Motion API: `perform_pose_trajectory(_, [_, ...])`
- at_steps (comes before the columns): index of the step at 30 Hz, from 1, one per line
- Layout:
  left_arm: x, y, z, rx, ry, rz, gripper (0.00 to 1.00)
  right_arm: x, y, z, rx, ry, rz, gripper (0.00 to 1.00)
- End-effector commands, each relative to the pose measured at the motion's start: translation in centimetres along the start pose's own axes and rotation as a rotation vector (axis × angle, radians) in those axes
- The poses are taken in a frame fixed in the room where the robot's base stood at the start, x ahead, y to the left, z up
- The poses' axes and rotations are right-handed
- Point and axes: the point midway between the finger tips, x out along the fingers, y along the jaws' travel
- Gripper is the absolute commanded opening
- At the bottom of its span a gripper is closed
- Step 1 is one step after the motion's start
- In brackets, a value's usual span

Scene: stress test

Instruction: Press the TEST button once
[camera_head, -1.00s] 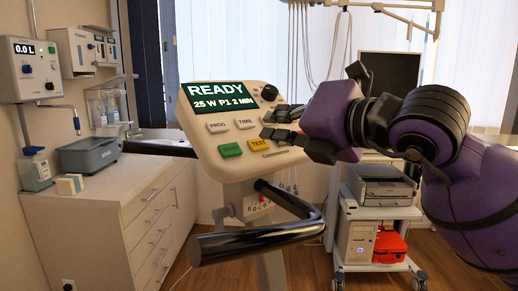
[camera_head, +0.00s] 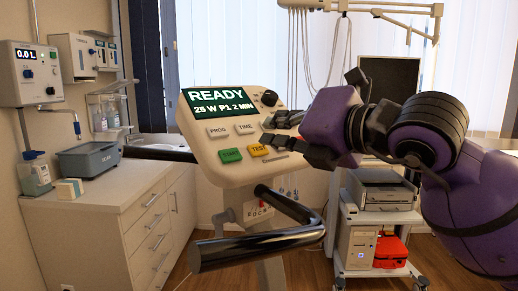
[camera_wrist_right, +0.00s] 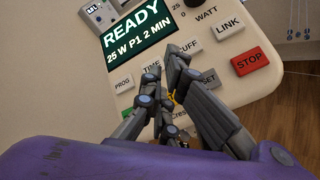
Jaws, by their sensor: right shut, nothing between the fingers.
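The yellow TEST button (camera_head: 258,150) is in the lower row of the tilted console (camera_head: 240,174), right of the green START button (camera_head: 230,155). My right gripper (camera_head: 267,131) is shut and empty. Its fingertips are over the console face, just above and right of TEST in the head view. I cannot tell whether they touch the console. In the right wrist view the shut fingers (camera_wrist_right: 163,70) cover the console's middle. Only a yellow sliver, perhaps TEST, shows between them. The display (camera_head: 222,101) reads READY, 25 W P1 2 MIN. My left gripper is not in view.
PROG (camera_head: 218,132) and TIME (camera_head: 244,128) buttons sit above TEST. A red STOP button (camera_wrist_right: 249,61) and LINK (camera_wrist_right: 229,27) show in the wrist view. A dark handlebar (camera_head: 255,247) juts out below the console. A printer cart (camera_head: 376,218) stands behind right.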

Motion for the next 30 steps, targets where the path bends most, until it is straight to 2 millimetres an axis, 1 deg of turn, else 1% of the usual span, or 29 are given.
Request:
perform_pose_trajectory(11, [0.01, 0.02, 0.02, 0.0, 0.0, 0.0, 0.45, 0.0, -0.01, 0.0, 0.0, 0.0, 0.0, 0.0])
perform_pose_trajectory(21, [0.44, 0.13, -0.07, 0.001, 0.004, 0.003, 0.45, 0.61, -0.46, -0.49, 0.001, 0.001, 0.001, 0.0])
perform_pose_trajectory(30, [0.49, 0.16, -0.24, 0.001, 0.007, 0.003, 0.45, 0.6, -0.43, -0.43, 0.0, 0.0, 0.0, 0.0])
